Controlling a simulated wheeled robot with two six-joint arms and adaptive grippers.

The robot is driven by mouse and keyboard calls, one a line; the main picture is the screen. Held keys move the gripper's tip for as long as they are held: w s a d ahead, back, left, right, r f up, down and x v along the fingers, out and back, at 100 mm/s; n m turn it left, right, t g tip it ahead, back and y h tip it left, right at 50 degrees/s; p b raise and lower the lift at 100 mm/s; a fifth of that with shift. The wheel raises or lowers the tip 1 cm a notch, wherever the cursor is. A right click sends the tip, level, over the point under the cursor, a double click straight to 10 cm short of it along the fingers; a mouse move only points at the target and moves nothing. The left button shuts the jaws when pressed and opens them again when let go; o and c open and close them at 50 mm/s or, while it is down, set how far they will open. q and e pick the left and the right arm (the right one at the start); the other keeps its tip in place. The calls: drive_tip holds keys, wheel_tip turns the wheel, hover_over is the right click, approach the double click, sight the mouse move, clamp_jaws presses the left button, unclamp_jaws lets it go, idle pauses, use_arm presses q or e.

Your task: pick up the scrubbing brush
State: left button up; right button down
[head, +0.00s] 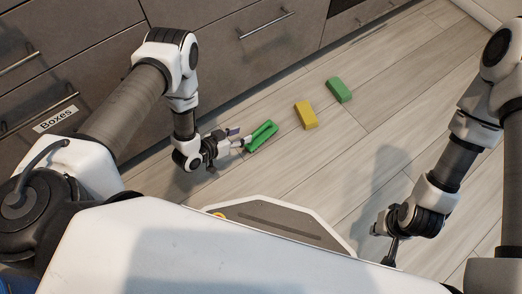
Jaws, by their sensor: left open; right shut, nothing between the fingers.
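The scrubbing brush (264,134), a green brush with a looped handle, lies on the wooden floor in front of the drawers. My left gripper (241,140) is open, low over the floor, with its fingertips at the left end of the brush. I cannot tell whether they touch it. My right gripper (391,254) is shut and empty, pointing down at the lower right, well apart from the brush.
A yellow block (306,115) and a green block (339,90) lie on the floor (400,95) to the right of the brush. Grey drawers (235,55) line the back and left, one labelled "Boxes". The floor between the blocks and my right arm is clear.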

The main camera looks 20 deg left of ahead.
sight(253, 134)
use_arm(q)
drive_tip(key=shift+m+t+h, duration=0.3)
drive_tip(key=shift+t+h, duration=0.2)
drive_tip(key=f+b, duration=0.1)
drive_tip(key=f, duration=0.2)
drive_tip(key=f+b, duration=0.1)
drive_tip(key=f, duration=0.1)
drive_tip(key=shift+w+d+f+b, duration=0.1)
drive_tip(key=shift+w+f+b, duration=0.15)
drive_tip(key=shift+w+b, duration=0.15)
drive_tip(key=b+x, duration=0.1)
drive_tip(key=x, duration=0.1)
drive_tip(key=b+x, duration=0.2)
drive_tip(key=x, duration=0.1)
drive_tip(key=b+x, duration=0.2)
drive_tip(key=shift+w+d+r, duration=0.2)
drive_tip(key=shift+w+d, duration=0.05)
drive_tip(key=shift+w, duration=0.1)
drive_tip(key=shift+r, duration=0.2)
clamp_jaws()
use_arm(e)
wheel_tip(253, 134, down, 11)
drive_tip(key=w, duration=0.1)
